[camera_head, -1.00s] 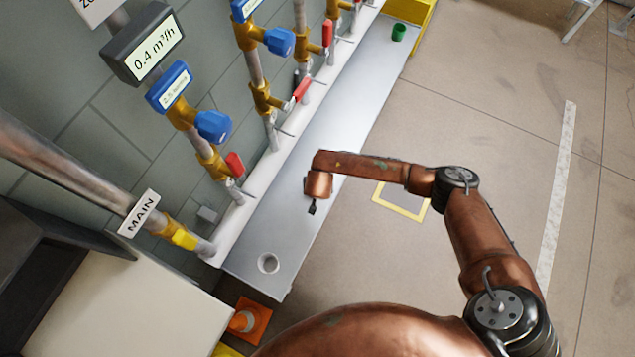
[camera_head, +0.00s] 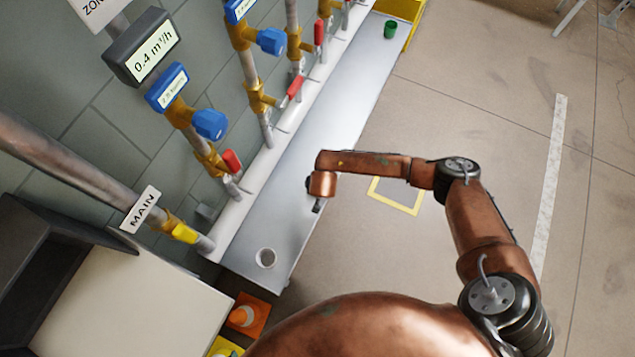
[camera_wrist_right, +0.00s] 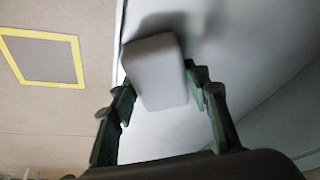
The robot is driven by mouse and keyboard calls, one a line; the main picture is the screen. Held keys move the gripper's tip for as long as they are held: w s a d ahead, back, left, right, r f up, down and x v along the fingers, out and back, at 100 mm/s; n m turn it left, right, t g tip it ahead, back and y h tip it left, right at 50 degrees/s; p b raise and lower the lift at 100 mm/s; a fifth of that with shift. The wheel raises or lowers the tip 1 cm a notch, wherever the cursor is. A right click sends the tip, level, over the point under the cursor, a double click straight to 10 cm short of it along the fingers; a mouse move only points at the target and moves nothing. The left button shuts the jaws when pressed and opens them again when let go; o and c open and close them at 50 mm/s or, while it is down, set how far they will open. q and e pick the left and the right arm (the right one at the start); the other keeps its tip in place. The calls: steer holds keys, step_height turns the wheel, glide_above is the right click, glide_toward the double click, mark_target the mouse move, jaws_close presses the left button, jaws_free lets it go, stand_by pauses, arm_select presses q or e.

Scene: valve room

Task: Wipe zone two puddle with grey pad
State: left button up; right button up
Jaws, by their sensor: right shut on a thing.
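My right gripper (camera_wrist_right: 160,85) is shut on the grey pad (camera_wrist_right: 155,65), a rounded light grey block, in the right wrist view. The pad is over the grey metal bench (camera_head: 330,150), with a dark shadow beyond it; I cannot tell whether it touches. In the head view the right gripper (camera_head: 317,206) hangs at the end of my copper arm by the bench's right edge, and the pad is hidden there. No puddle can be made out in either view. My left gripper is not in view.
Valve pipes with red handles (camera_head: 232,160) and blue meters (camera_head: 210,124) line the wall left of the bench. A yellow square (camera_head: 398,207) marks the open floor.

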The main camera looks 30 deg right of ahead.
steer(key=shift+s+d+f, duration=0.35)
steer(key=shift+s+d, duration=0.4)
steer(key=shift+s, duration=0.05)
steer(key=shift+c, duration=0.5)
steer(key=shift+f, duration=0.1)
steer(key=shift+c, duration=0.6)
steer(key=shift+w+a+f+b, duration=0.1)
steer(key=shift+w+a+b, duration=0.4)
steer(key=shift+w, duration=0.35)
steer(key=shift+c, duration=0.5)
steer(key=shift+w+a, duration=0.65)
steer(key=shift+w+a+r, duration=0.15)
steer(key=shift+w+r, duration=0.05)
steer(key=shift+r, duration=0.05)
steer(key=shift+a+r, duration=0.1)
steer(key=shift+r, duration=0.05)
steer(key=shift+w+r+p, duration=0.1)
steer(key=shift+r+p, duration=1.4)
steer(key=shift+r, duration=1.55)
